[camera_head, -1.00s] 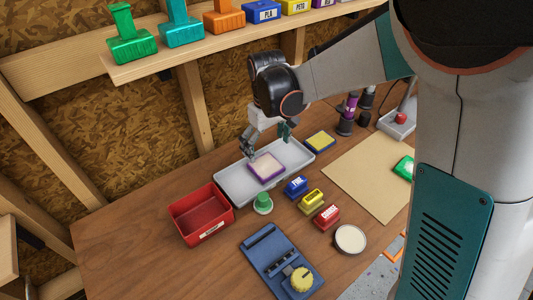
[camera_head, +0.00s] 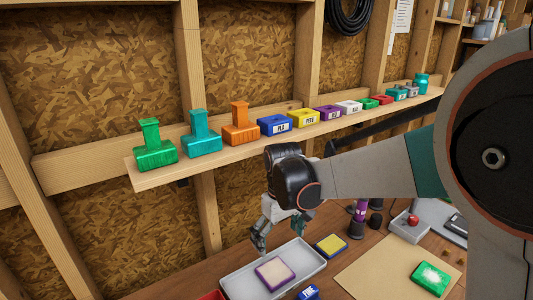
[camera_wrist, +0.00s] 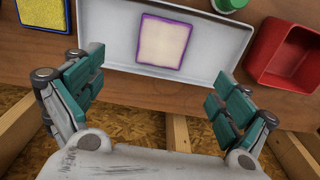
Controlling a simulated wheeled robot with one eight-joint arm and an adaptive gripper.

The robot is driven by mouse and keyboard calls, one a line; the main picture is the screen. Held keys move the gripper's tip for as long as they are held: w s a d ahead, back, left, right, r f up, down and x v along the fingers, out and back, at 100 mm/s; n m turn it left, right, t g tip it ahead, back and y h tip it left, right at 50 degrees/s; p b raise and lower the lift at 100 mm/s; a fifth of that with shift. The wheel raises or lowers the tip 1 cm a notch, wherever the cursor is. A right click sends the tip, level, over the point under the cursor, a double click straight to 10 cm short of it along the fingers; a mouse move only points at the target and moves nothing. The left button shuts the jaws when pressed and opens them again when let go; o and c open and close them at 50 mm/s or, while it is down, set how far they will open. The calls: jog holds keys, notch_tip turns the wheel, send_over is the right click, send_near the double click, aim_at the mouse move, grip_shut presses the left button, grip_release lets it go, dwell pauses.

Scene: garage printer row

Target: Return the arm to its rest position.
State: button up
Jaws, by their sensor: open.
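My gripper (camera_head: 281,235) hangs from the arm over the back edge of the grey tray (camera_head: 312,262), in front of the wall. In the wrist view my gripper (camera_wrist: 160,98) has its two teal-padded fingers wide apart with nothing between them. A purple-edged block with a pale top (camera_head: 275,272) lies in the tray, below and apart from the fingers. It also shows in the wrist view (camera_wrist: 163,42).
A shelf (camera_head: 230,152) with coloured stamps and labelled blocks runs along the wall above my gripper. A yellow-topped pad (camera_head: 331,245), a tan mat (camera_head: 385,270) and a green block (camera_head: 431,278) lie on the bench. A red bin (camera_wrist: 285,55) stands beside the tray.

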jog(key=s+d+r+m+t, duration=0.3)
jog(key=s+d+r, duration=0.4)
jog(key=d+r, duration=0.1)
jog(key=s+d+m+t, duration=0.1)
jog(key=s+d+t, duration=0.1)
jog(key=s, duration=0.4)
jog(key=s+d+m+t+b, duration=0.1)
jog(key=s+d+m, duration=0.1)
jog(key=s+d, duration=0.3)
jog(key=shift+s+d+f+t, duration=0.3)
jog(key=shift+s+f+t, duration=0.1)
jog(key=shift+s, duration=0.7)
